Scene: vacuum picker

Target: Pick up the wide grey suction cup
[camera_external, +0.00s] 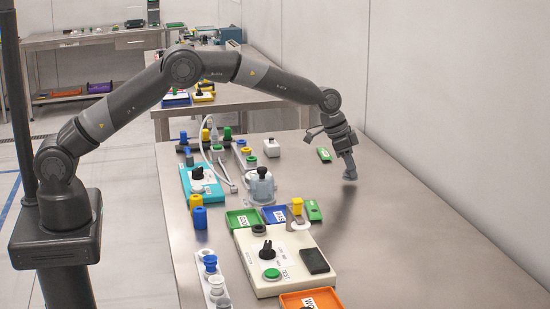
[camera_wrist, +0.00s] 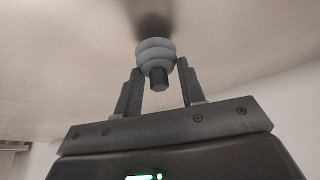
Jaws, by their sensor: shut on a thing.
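The wide grey suction cup (camera_wrist: 155,52) is between the fingers of my gripper (camera_wrist: 159,77) in the wrist view. It has rounded bellows facing away from the gripper and a darker stem (camera_wrist: 160,78) between the fingers. In the external view my gripper (camera_external: 345,153) points down over the right part of the steel table, shut on the cup (camera_external: 349,174). The cup is close to the table top. I cannot tell whether it touches the surface.
Green (camera_external: 243,221) and blue (camera_external: 275,216) trays, a white test box (camera_external: 284,262) and an orange tray (camera_external: 311,301) stand nearer the camera. The table's right side is clear, with a wall (camera_external: 460,120) beyond.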

